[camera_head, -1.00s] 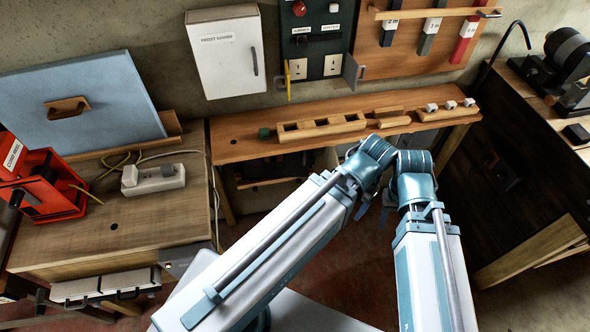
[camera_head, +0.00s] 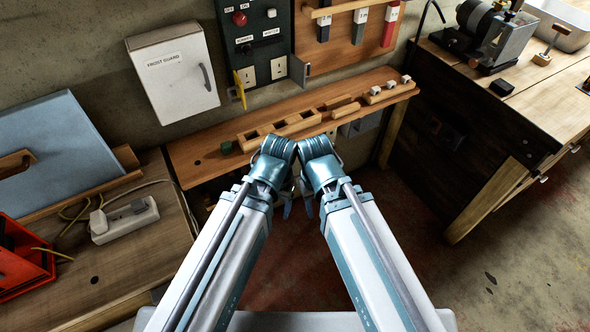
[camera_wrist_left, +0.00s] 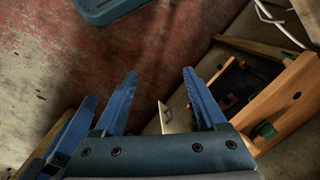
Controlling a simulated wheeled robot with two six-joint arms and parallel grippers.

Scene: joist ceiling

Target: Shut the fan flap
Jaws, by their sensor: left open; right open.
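I cannot make out a thing that is clearly the fan flap. A pale grey panel (camera_head: 360,124) shows under the narrow wooden shelf in the head view, but I cannot tell what it is. A light flat plate (camera_wrist_left: 177,117) shows beyond the fingers in the left wrist view. My left gripper (camera_wrist_left: 160,88) is open and empty, its two blue fingers apart over the floor. My right gripper (camera_head: 308,203) points down beside it in the head view, largely hidden by its wrist; it is open. Both grippers are in front of the shelf, apart from the wall fittings.
The wooden shelf (camera_head: 195,171) runs along the wall with blocks on it. Above it are a closed white Frost Guard cabinet (camera_head: 174,74) and a dark switch panel (camera_head: 256,50). Benches stand left (camera_head: 120,262) and right (camera_head: 440,62). The floor (camera_head: 425,215) at right is clear.

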